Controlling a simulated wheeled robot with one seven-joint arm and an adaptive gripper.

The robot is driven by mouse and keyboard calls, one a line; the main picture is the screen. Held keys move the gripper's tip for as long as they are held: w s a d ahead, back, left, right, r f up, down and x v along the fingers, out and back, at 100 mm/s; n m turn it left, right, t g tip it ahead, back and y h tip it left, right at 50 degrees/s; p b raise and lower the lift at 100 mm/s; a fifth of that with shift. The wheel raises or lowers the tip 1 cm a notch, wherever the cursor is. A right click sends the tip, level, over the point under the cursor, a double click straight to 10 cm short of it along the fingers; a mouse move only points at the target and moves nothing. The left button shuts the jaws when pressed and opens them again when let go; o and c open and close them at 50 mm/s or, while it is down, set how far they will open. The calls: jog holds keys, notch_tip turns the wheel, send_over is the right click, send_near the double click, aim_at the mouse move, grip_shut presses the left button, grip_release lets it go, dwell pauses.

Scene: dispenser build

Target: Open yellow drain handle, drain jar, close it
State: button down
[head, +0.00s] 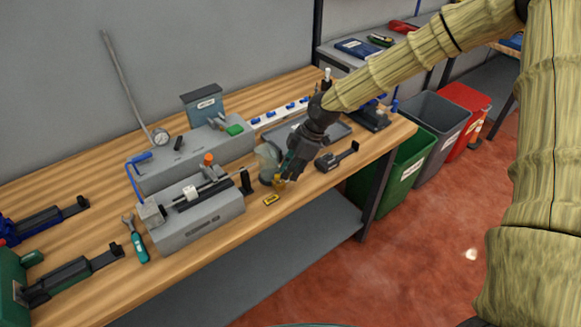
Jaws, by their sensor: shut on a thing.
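A clear jar (266,162) stands on the wooden workbench, just right of the grey fixture blocks. A small yellow drain handle (279,184) shows low at the jar's front right side. My dark gripper (284,177) reaches down from the upper right, and its fingertips are shut on the yellow handle. The gripper hides part of the jar and most of the handle, so I cannot tell whether the drain is open. The liquid level in the jar is too small to tell.
A grey fixture (200,222) with a rod stands to the left, a black clamp (337,157) to the right. A grey tray (333,130) lies behind. Bins stand beyond the bench's right end.

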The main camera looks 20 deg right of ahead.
jog(key=shift+w+n+g, duration=0.45)
jog(key=shift+n+g, duration=0.05)
jog(key=shift+n, duration=0.7)
jog(key=c, duration=1.4)
grip_release()
jog(key=shift+c, duration=0.2)
jog(key=shift+r, duration=0.1)
